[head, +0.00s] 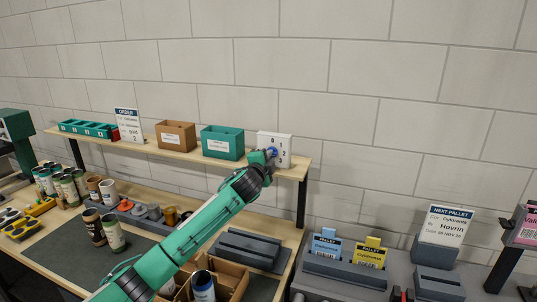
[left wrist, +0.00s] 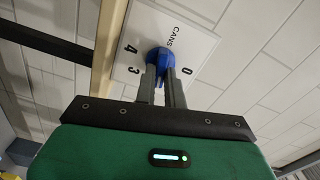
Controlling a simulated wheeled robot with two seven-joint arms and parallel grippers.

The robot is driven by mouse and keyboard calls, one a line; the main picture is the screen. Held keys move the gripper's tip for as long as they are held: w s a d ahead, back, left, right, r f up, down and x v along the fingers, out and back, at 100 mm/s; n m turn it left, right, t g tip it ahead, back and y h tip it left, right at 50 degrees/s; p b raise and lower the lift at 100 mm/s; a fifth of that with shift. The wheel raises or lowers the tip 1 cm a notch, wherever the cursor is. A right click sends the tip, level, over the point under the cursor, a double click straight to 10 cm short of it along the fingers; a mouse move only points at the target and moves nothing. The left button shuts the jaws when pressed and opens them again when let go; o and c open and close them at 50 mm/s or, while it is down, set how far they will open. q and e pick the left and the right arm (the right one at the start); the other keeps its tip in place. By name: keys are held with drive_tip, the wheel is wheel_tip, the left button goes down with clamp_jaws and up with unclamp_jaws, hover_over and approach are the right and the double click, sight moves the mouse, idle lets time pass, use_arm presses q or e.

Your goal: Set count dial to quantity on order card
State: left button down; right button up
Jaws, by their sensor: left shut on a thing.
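The count dial is a white panel (head: 286,140) at the right end of the wall shelf, with a blue knob (head: 272,152). In the left wrist view the panel (left wrist: 196,32) reads CANS, with 0, 3 and 4 showing around the blue knob (left wrist: 158,58); a 2 shows in the head view. My left gripper (head: 266,158) is shut on the knob, its fingers (left wrist: 160,72) on either side. Which number the knob points to cannot be told. The order card (head: 126,125) stands on the shelf at left and shows a 2. My right gripper is out of view.
On the shelf (head: 185,154) stand a teal tray (head: 88,129), a brown box (head: 176,136) and a teal box (head: 222,143). Several cans crowd the bench below at left. A NEXT PALLET card (head: 446,226) and blue and yellow pallet cards stand at right.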

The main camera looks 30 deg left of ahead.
use_arm(q)
drive_tip(key=shift+m+p, duration=0.5)
drive_tip(key=shift+m, duration=0.6)
drive_tip(key=shift+f, duration=0.1)
drive_tip(key=c, duration=1.5)
unclamp_jaws()
